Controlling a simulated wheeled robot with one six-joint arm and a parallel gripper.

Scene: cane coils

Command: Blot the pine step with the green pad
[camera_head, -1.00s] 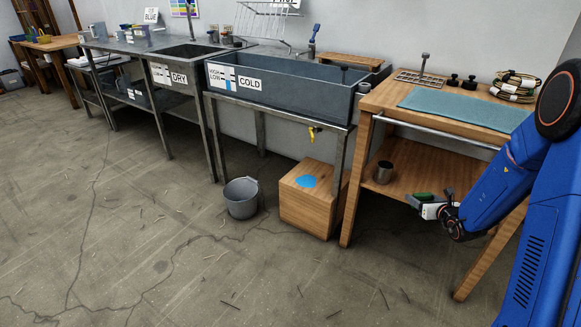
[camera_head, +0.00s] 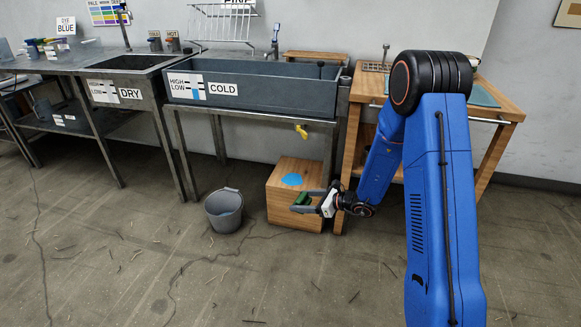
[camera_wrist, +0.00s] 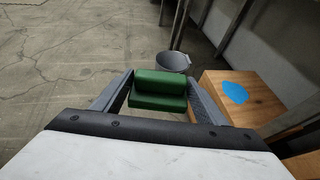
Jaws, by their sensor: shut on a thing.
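The pine step (camera_head: 283,207) is a wooden block on the floor under the cold sink, with a blue wet patch (camera_head: 292,180) on its top. It also shows at the right of the wrist view (camera_wrist: 245,103), patch included. My gripper (camera_head: 300,203) is shut on the green pad (camera_head: 303,198), in front of the step in the head view. In the wrist view the green pad (camera_wrist: 159,88) sits between my two fingers, to the left of the step and apart from the blue patch. Part of the step is hidden by my gripper in the head view.
A grey bucket (camera_head: 224,210) stands on the floor left of the step. A wooden bench (camera_head: 497,110) stands to the right. The floor in front is open, with small scraps.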

